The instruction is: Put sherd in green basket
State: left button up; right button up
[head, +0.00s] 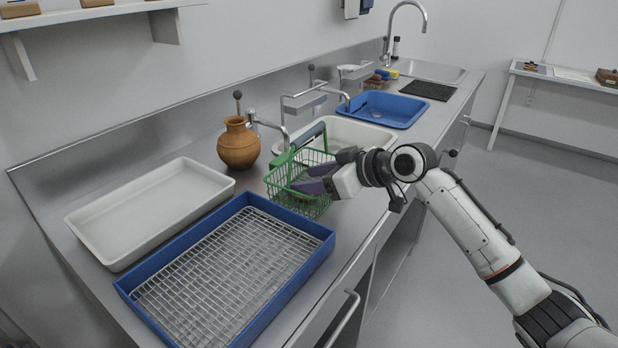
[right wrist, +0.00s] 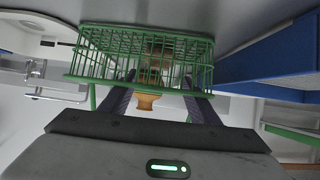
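The green basket (head: 283,181) is a wire basket with a raised handle, standing on the metal counter between the blue tray and the white sink. My right gripper (head: 305,179) is at its right side, with its dark purple fingers overlapping the wires. In the right wrist view the basket (right wrist: 150,52) shows upside down across the top. There the two fingers (right wrist: 160,88) are spread apart with nothing seen held between them. Whether they touch the wires I cannot tell. No sherd can be made out. My left gripper is not in view.
A brown clay jar (head: 238,146) stands behind the basket and shows through the wires in the wrist view (right wrist: 147,99). A blue tray with a wire rack (head: 318,234) and an empty white tray (head: 150,212) lie left. A blue basin (head: 383,112) is further right.

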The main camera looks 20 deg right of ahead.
jog(key=shift+s+d+f, duration=0.1)
jog(key=shift+f, duration=0.3)
jog(key=shift+r, duration=0.25)
jog(key=r+v, duration=0.1)
jog(key=v, duration=1.1)
